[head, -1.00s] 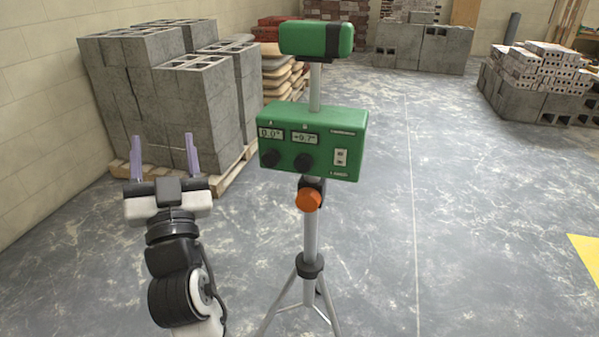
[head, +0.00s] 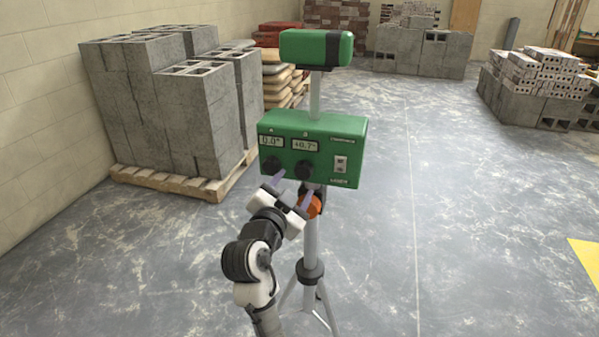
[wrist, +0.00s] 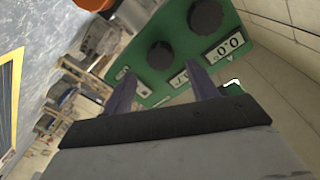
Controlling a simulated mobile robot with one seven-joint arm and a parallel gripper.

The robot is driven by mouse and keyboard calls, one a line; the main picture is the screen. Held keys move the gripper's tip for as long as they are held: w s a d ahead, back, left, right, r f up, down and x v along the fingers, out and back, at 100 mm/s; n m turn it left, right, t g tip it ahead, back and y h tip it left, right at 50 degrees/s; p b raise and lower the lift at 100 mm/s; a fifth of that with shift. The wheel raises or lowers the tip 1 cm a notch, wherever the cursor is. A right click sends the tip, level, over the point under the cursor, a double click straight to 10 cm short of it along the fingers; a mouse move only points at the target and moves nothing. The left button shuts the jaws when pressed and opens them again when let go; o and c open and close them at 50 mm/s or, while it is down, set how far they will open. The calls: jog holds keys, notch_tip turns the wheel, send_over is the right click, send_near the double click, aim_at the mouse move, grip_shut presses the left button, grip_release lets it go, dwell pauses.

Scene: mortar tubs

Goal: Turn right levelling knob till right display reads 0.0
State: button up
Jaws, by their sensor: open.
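The green control box (head: 350,150) stands on a tripod. Its left display (head: 271,141) reads 0.0°; its right display (head: 305,145) appears to read +0.7°, in small print. The right levelling knob (head: 304,172) is round and black, below the right display. My gripper (head: 295,182) is open and empty, low in front of the box. In the wrist view the right knob (wrist: 160,55) shows beyond and between my spread fingers, apparently apart from them. The right display (wrist: 180,78) is partly hidden there by a finger.
The left knob (head: 271,165) is close beside the right one. A switch plate (head: 340,163) is at the box's right. An orange knob (head: 311,206) is just below, near my right finger. Tripod legs (head: 318,295) spread beneath.

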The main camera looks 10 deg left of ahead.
aim_at(302, 174)
jog(key=w, duration=0.5)
jog(key=shift+d+p, duration=0.25)
jog(key=shift+p, duration=0.15)
jog(key=shift+s, duration=0.1)
jog(key=c, duration=1)
